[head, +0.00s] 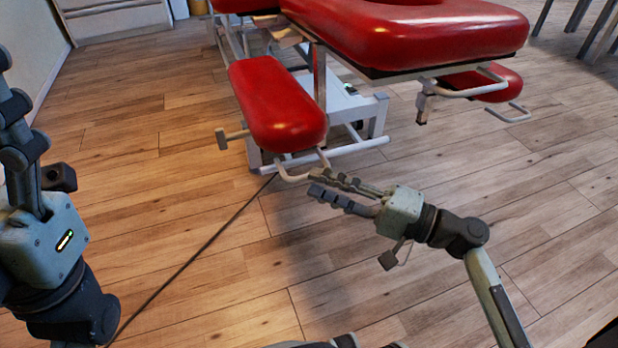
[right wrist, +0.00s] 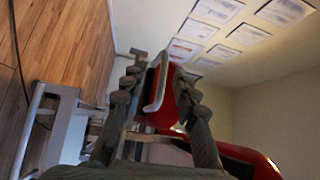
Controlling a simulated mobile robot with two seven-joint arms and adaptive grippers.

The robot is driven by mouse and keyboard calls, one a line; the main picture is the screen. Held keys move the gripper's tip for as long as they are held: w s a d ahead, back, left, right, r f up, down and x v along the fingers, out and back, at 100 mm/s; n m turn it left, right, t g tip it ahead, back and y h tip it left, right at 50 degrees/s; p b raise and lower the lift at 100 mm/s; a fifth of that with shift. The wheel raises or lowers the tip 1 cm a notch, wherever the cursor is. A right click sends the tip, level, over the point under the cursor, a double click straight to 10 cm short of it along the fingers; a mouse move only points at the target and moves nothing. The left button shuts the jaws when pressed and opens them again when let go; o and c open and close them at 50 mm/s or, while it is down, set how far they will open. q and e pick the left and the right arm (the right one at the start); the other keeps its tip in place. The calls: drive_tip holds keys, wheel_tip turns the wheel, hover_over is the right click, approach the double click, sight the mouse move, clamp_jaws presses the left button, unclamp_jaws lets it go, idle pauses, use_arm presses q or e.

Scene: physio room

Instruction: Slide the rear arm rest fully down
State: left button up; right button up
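Two red arm rests hang from the treatment table (head: 400,35). The nearer one (head: 275,105), at the centre left in the head view, has a pale metal handle loop (head: 297,176) at its near end. The other arm rest (head: 480,84) is on the right. My right gripper (head: 316,183) is open at the nearer rest's handle. In the right wrist view the handle (right wrist: 157,85) lies between the spread fingers (right wrist: 162,95), with red padding behind it. I cannot tell whether either finger touches it. My left gripper (head: 22,120) is raised at the left edge, its fingers overlapping.
The white metal table frame (head: 375,120) stands beneath the cushions. A clamp knob (head: 222,138) sticks out left of the nearer arm rest. A dark cable (head: 195,258) runs across the wooden floor. The floor in front is otherwise clear.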

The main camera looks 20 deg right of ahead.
drive_tip(key=v, duration=0.8)
drive_tip(key=shift+s, duration=0.2)
drive_tip(key=shift+d+f, duration=0.1)
